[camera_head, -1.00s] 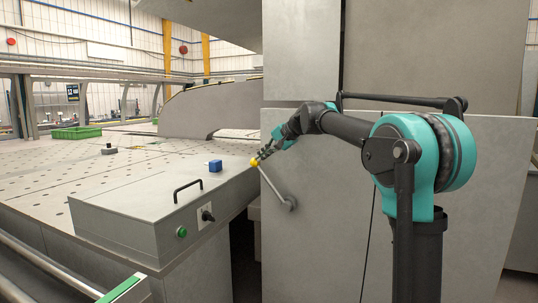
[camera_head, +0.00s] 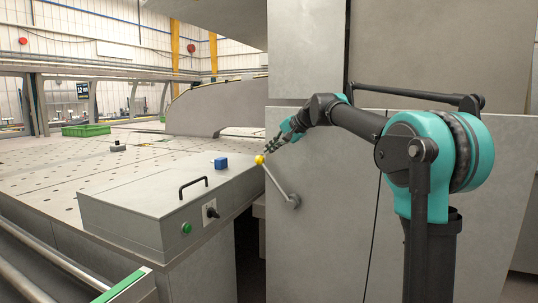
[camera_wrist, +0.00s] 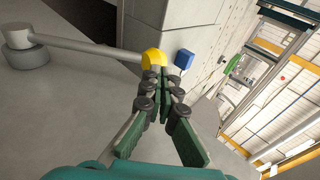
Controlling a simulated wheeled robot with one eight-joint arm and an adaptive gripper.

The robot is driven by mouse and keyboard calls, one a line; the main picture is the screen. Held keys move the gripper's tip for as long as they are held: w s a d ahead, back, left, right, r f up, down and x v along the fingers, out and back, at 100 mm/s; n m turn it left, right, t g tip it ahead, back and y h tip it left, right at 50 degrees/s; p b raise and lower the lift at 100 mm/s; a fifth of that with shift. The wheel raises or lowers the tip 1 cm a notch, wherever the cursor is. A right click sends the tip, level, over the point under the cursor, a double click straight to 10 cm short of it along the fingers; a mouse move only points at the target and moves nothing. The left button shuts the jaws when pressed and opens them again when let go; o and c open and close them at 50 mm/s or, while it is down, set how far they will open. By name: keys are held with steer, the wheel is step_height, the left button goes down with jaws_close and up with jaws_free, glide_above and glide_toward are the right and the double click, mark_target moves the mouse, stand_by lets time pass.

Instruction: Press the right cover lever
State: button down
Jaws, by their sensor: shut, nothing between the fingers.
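The cover lever is a grey rod (camera_head: 279,182) with a yellow knob (camera_head: 260,160) at its upper left end and a round pivot (camera_head: 293,201) on the grey cover panel (camera_head: 330,235). The rod slants up and left from the pivot. My gripper (camera_head: 268,150) is just above and right of the knob, with a small gap. In the wrist view my shut, empty fingers (camera_wrist: 160,82) point at the yellow knob (camera_wrist: 153,58), which appears just beyond the fingertips. Whether they touch is hard to tell there.
A grey control box (camera_head: 150,215) with a black handle (camera_head: 193,186), green button (camera_head: 187,228) and black switch (camera_head: 211,211) stands left of the lever. The perforated table (camera_head: 60,175) holds a green crate (camera_head: 86,130).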

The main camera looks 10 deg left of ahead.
steer(key=v, duration=1.1)
steer(key=shift+w+r, duration=0.2)
steer(key=shift+r, duration=0.05)
steer(key=shift+a, duration=0.1)
steer(key=s+d+f+n+h, duration=0.1)
steer(key=s+d+f, duration=0.3)
steer(key=f, duration=0.5)
steer(key=s+d+f+h, duration=0.2)
steer(key=s+d+f, duration=0.1)
steer(key=f, duration=0.5)
steer(key=s+d+f+n+h, duration=0.1)
steer(key=s+d+f, duration=0.3)
steer(key=f, duration=0.5)
steer(key=s+d+f+h, duration=0.1)
steer(key=s+d+f, duration=0.2)
steer(key=s+f, duration=0.5)
steer(key=s+d+f+n+h, duration=0.1)
steer(key=s+d+f+h, duration=0.1)
steer(key=s+d+f, duration=0.2)
steer(key=s+d+f+n+g+h, duration=0.1)
steer(key=s+d+f, duration=0.3)
steer(key=s+f, duration=0.7)
steer(key=shift+s+d+f+h, duration=0.3)
steer(key=shift+f+h, duration=0.1)
steer(key=shift+f, duration=0.25)
